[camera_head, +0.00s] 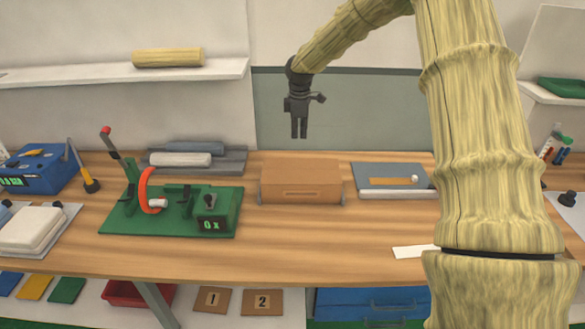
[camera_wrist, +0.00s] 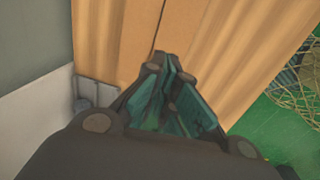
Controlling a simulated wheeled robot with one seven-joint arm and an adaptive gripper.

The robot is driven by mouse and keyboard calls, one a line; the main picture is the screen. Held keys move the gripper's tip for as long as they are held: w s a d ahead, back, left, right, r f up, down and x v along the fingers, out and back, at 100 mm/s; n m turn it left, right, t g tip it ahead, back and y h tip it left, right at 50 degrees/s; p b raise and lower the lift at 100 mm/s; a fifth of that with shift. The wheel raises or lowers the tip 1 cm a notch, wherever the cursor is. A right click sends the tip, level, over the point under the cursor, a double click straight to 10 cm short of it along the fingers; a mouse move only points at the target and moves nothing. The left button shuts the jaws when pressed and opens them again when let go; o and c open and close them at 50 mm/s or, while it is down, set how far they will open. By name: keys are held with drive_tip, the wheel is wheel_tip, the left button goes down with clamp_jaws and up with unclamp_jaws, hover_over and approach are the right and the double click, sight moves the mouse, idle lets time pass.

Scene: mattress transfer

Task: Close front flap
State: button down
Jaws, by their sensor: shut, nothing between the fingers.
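A brown cardboard box (camera_head: 302,178) sits at the middle of the workbench. Its top looks flat and its front face carries a narrow slot mark; I cannot make out a separate front flap standing open. My gripper (camera_head: 299,136) hangs above and behind the box, pointing down, with its fingers together and nothing between them. It is clear of the box. In the wrist view my gripper (camera_wrist: 170,95) shows its fingers close together over a tan surface with a dark seam line; I cannot tell whether this is bench or box.
A green fixture (camera_head: 118,222) with a red-handled clamp and orange ring stands left of the box. A grey tray (camera_head: 380,170) with a white bar lies to the right. My arm covers the bench's right part. Bare wood lies in front of the box.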

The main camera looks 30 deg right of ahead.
wheel_tip(320, 180, down, 2)
drive_tip(key=w, duration=0.2)
drive_tip(key=p, duration=0.6)
approach(296, 170)
drive_tip(key=shift+w+d+f, duration=0.1)
drive_tip(key=shift+d+f, duration=0.05)
drive_tip(key=shift+f, duration=0.95)
drive_tip(key=shift+w+d+f, duration=0.1)
drive_tip(key=shift+w+f, duration=0.05)
drive_tip(key=shift+f, duration=1)
drive_tip(key=shift+w+d+f, duration=0.1)
drive_tip(key=shift+d+f, duration=0.05)
drive_tip(key=shift+f, duration=0.95)
drive_tip(key=shift+b, duration=0.35)
